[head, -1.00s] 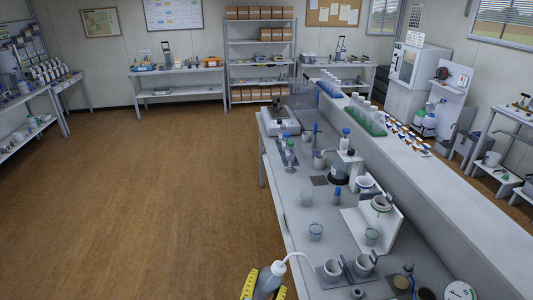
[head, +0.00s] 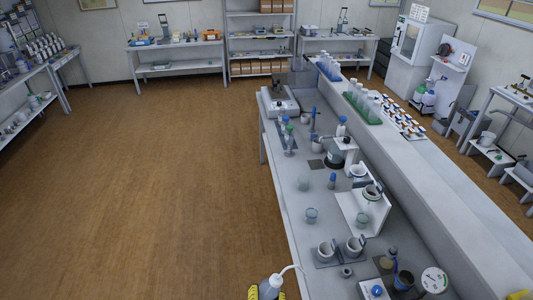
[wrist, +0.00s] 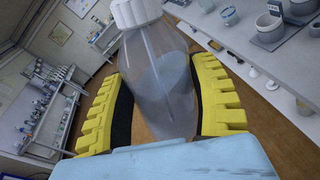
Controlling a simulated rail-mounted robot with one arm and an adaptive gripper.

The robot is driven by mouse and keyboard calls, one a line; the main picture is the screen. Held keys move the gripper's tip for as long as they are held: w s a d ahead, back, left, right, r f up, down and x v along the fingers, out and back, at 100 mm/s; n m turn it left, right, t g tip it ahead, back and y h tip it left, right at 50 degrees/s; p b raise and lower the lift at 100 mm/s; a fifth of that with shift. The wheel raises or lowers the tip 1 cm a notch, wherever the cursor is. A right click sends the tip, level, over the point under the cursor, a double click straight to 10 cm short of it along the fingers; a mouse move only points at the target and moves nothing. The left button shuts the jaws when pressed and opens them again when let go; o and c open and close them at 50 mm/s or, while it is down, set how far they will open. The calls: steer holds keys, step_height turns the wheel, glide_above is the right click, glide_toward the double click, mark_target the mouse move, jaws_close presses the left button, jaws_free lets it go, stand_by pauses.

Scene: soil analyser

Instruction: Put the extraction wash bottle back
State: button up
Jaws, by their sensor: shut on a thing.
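The wash bottle (wrist: 158,75) is translucent with a white cap and holds a greyish liquid. My gripper (wrist: 160,100) has its yellow ribbed fingers shut on both sides of the bottle's body. In the head view the bottle (head: 271,287) shows at the bottom edge, its bent white spout pointing up and to the right. My gripper (head: 266,293) is there beside the near left edge of the long bench (head: 300,248), over the floor side. The bottle's base is hidden in both views.
Two cups (head: 339,249) on a dark base stand on the bench near the gripper. A raised shelf (head: 440,200) runs along the bench's right side. The floor at left is clear.

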steer(key=shift+s, duration=0.3)
